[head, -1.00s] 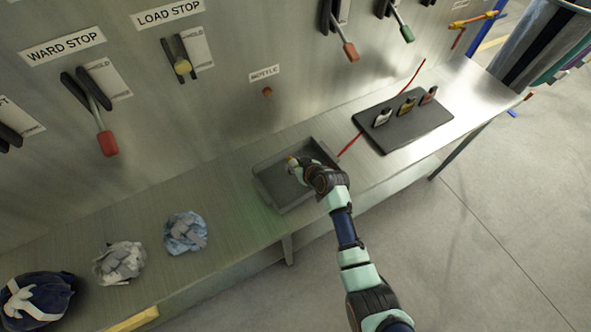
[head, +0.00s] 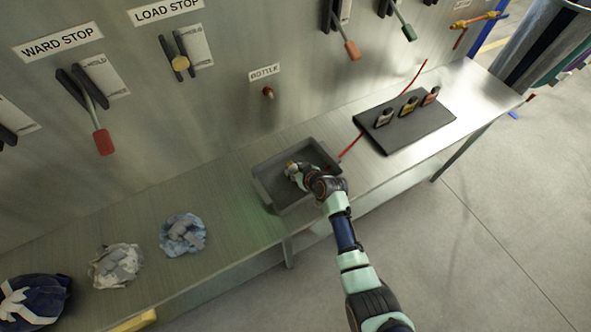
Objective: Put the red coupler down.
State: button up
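My gripper (head: 293,171) is over the grey tray (head: 267,197) on the bench, pointing left and partly seen from behind. A small pale yellowish patch shows at its fingertips; I cannot tell whether this is part of the gripper or something held. The finger opening is too small to read. Three small upright pieces stand on the dark mat to the right: a whitish one (head: 384,118), a yellow one (head: 408,106) and a reddish one (head: 430,96). I cannot tell whether the reddish piece is the red coupler. No red coupler is clear at my gripper.
A thin red line (head: 350,147) runs from near the tray and under the mat (head: 420,127) to the wall. Crumpled grey (head: 116,265) and blue (head: 183,235) bundles and a dark blue bag (head: 35,302) lie left. Levers line the wall. Bench between tray and blue bundle is clear.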

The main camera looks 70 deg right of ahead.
jog(key=shift+o, duration=0.8)
jog(key=shift+s+a+f, duration=0.15)
jog(key=shift+a+f, duration=0.1)
jog(key=shift+f, duration=0.2)
jog(key=shift+r+p, duration=0.35)
jog(key=shift+r, duration=0.05)
jog(key=p+v, duration=0.2)
jog(key=v, duration=1)
jog(key=shift+r+p, duration=0.35)
jog(key=shift+r, duration=0.15)
